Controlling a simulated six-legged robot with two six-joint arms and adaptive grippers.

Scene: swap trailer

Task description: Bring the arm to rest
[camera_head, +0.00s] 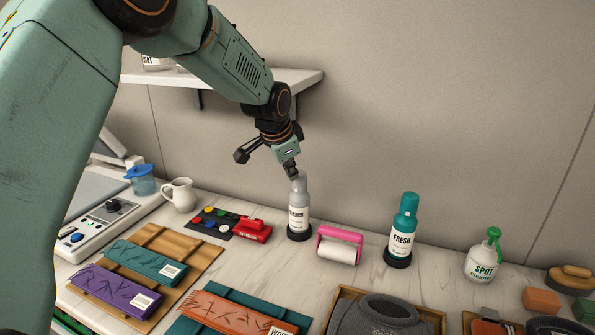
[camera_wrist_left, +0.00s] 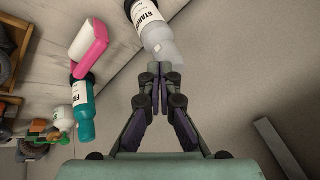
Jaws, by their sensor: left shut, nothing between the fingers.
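My left gripper (camera_head: 290,171) is above the counter, its tip close to the top of a grey spray bottle labelled "STARCH" (camera_head: 298,212). In the left wrist view my left gripper (camera_wrist_left: 160,69) has its fingers together with nothing between them. The starch bottle (camera_wrist_left: 155,35) lies just beyond the fingertips there; I cannot tell whether they touch. The bottle stands upright on a dark round base. My right gripper is in neither view.
Beside the bottle are a pink lint roller (camera_head: 340,245), a red item (camera_head: 252,231) and a teal "FRESH" bottle (camera_head: 402,232). A "SPOT" bottle (camera_head: 482,258) stands further right. A wall shelf (camera_head: 300,77) is behind my arm. Folded cloths (camera_head: 118,290) lie in front.

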